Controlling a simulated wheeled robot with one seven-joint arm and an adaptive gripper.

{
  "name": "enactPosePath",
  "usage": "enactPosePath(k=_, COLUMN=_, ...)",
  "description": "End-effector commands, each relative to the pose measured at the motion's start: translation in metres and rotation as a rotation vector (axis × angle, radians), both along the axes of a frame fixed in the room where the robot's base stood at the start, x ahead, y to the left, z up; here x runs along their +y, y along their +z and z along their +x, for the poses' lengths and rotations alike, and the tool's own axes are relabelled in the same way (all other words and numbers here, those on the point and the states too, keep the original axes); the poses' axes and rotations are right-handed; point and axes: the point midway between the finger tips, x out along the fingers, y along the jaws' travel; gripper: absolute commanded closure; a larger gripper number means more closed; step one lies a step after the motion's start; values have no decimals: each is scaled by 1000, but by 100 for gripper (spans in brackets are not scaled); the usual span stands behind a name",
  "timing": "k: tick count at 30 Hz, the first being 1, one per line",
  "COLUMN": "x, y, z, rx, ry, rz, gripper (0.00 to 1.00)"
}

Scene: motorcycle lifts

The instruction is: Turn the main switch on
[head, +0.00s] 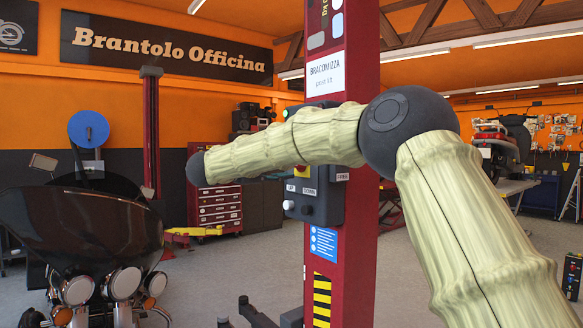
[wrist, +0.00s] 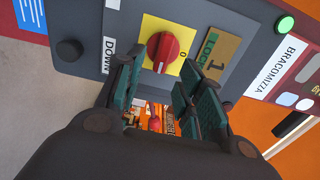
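The main switch (wrist: 163,49) is a red rotary knob on a yellow plate, seen in the wrist view with a "0" printed beside it. A gold "LOCK 1" plate (wrist: 210,58) sits to its right. My gripper (wrist: 157,80) is open and empty, its two teal-padded fingers spread just below the knob in the picture. I cannot tell whether the left finger touches the panel. In the head view, the dark control box (head: 316,207) is mounted on the red lift column (head: 341,265). My arm crosses in front of it, and my gripper is hidden there.
A motorcycle (head: 85,240) stands at left in the head view. A red tool cabinet (head: 215,207) is behind; grey floor lies between.

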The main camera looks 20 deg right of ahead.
Motion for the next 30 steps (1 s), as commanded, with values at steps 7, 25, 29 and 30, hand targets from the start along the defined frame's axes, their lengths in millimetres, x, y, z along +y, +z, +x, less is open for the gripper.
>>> enactPosePath(k=7, x=42, y=-1, z=-16, rx=2, ry=0, rz=-1, gripper=62)
enactPosePath(k=25, x=71, y=-1, z=-26, rx=1, ry=-1, rz=1, gripper=62)
enactPosePath(k=29, x=71, y=-5, z=-25, rx=7, ry=3, rz=-6, gripper=62)
enactPosePath(k=30, x=71, y=-10, z=-22, rx=16, ry=10, rz=-15, gripper=62)
